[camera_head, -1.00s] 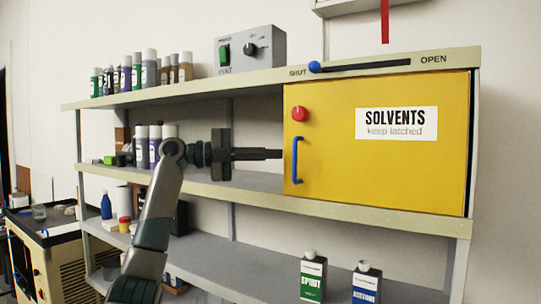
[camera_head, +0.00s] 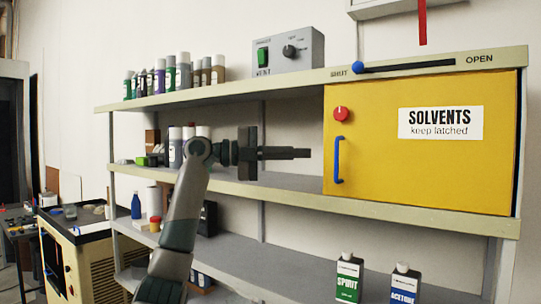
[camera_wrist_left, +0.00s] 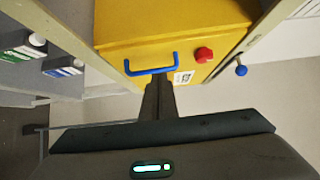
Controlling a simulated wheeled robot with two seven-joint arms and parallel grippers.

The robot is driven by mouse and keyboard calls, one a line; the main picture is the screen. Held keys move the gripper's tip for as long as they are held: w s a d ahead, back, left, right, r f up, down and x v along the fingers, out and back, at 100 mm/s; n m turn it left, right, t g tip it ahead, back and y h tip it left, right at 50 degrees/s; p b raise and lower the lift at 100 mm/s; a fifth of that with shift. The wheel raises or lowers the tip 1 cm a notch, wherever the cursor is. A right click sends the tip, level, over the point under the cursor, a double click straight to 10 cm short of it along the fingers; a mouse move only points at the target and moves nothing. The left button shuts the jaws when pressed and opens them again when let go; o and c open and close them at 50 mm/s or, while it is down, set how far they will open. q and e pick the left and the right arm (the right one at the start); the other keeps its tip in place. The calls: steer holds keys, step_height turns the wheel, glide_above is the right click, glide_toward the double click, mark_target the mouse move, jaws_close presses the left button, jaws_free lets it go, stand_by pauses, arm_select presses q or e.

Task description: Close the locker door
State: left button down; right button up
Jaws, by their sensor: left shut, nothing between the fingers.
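The yellow locker door (camera_head: 420,160), labelled SOLVENTS, sits in the shelf unit and looks flush with its frame. A blue handle (camera_head: 338,159) and a red knob (camera_head: 341,114) are at its left side. The slider's blue knob (camera_head: 358,67) is at the SHUT end above it. My left gripper (camera_head: 308,153) is shut and empty, its tips a little left of the door's left edge. In the left wrist view, the gripper tips (camera_wrist_left: 157,86) point at the blue handle (camera_wrist_left: 151,66), with no clear contact. My right gripper is out of view.
Bottles (camera_head: 170,77) and a grey control box (camera_head: 289,52) stand on the top shelf (camera_head: 230,93). Spirit (camera_head: 348,278) and acetone (camera_head: 404,285) containers stand below the locker. The middle shelf left of the door holds several bottles.

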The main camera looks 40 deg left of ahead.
arm_select(q)
steer(key=w+a+b, duration=0.1)
steer(key=w+a, duration=0.1)
steer(key=a, duration=0.6)
steer(key=shift+w+a+b, duration=0.15)
steer(key=shift+w+b, duration=0.05)
steer(key=shift+b, duration=0.15)
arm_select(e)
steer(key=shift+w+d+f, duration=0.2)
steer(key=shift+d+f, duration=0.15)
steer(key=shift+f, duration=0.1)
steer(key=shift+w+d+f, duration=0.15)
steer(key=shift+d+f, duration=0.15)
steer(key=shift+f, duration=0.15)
